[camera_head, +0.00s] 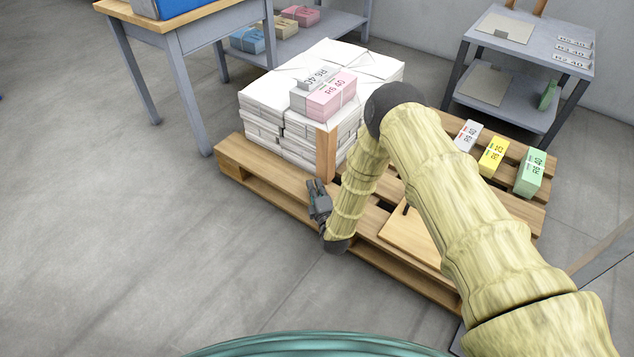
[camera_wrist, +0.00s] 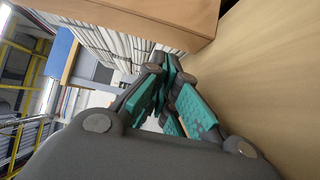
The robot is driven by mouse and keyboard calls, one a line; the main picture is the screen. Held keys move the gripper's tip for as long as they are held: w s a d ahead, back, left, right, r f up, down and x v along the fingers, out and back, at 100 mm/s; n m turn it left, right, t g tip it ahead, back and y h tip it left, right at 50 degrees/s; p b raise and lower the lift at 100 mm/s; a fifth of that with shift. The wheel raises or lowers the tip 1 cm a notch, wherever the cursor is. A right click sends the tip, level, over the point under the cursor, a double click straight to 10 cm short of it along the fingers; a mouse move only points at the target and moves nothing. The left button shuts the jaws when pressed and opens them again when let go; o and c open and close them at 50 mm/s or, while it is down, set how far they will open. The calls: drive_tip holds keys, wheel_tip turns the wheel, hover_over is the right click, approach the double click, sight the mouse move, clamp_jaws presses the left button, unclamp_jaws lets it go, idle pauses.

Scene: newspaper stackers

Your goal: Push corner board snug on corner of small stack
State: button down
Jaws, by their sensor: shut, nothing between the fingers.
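The small stack (camera_head: 270,115) is made of white newspaper bundles on a wooden pallet. The corner board (camera_head: 326,153) is a brown upright strip at the stack's near corner. Whether it lies flush cannot be told. My gripper (camera_head: 315,186) is shut and empty, just in front of and below the board's lower end, low by the pallet's front edge. In the wrist view, my gripper (camera_wrist: 170,65) has its fingers together, the brown board (camera_wrist: 165,18) is close beyond the tips, and the layered stack (camera_wrist: 105,42) is behind. Contact with the board cannot be made out.
The pallet (camera_head: 235,155) has grey, yellow and green bundles (camera_head: 492,156) at its right side. Pink and grey bundles (camera_head: 332,97) lie on the stack. A table (camera_head: 185,25) stands at left and a grey cart (camera_head: 530,50) at right. The floor at left is clear.

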drive_tip(key=a+p+v, duration=0.1)
drive_tip(key=p+v, duration=0.3)
drive_tip(key=v, duration=0.7)
drive_tip(key=shift+s, duration=0.3)
